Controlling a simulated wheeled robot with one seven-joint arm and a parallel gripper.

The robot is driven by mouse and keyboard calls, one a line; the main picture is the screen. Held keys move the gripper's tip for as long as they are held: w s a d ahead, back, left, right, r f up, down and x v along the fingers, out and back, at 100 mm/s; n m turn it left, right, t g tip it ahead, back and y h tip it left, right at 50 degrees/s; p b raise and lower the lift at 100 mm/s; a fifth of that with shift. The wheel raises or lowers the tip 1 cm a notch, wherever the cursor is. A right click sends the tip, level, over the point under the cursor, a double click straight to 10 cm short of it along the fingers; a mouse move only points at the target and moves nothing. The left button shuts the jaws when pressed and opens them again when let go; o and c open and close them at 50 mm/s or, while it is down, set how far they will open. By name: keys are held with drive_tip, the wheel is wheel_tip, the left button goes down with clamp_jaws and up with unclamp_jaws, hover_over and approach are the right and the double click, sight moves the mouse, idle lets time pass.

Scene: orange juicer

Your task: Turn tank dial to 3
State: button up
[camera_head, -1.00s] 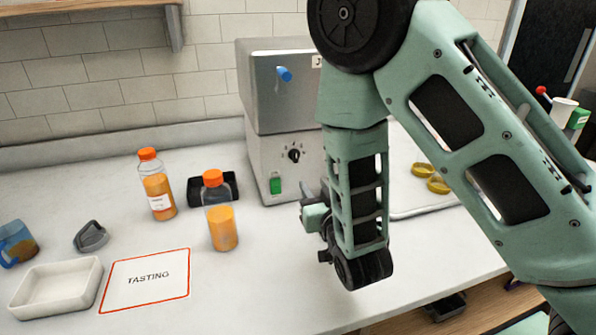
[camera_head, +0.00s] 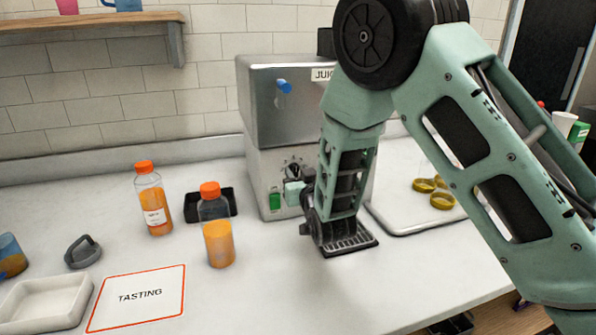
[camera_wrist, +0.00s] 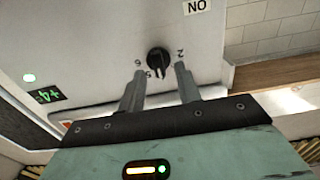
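The tank dial (camera_head: 291,169) is a black knob on the pale lower front of the metal juicer (camera_head: 290,98). In the wrist view the dial (camera_wrist: 158,60) lies between the fingertips of my gripper (camera_wrist: 160,69), with a gap on each side. The two grey fingers are apart and hold nothing. Printed 6, 5 and 2 show around the knob; its ridge reaches toward the lower edge, near the 5. Other numbers are hidden or unreadable. In the head view my gripper (camera_head: 294,192) is in front of the panel, just below the dial.
A green switch (camera_head: 275,200) is left of my gripper. Two orange-capped juice bottles (camera_head: 152,200) (camera_head: 219,242) stand further left, near a black tray (camera_head: 230,195). A TASTING card (camera_head: 140,296) lies front left.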

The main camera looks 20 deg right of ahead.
drive_tip(key=shift+w, duration=0.35)
clamp_jaws()
drive_tip(key=n+b, duration=0.1)
drive_tip(key=n, duration=0.3)
drive_tip(key=shift+a+f+n+b, duration=0.1)
drive_tip(key=shift+a+n+b, duration=0.1)
drive_tip(key=shift+n+b, duration=0.15)
drive_tip(key=shift+a+n, duration=0.1)
drive_tip(key=shift+n, duration=1.85)
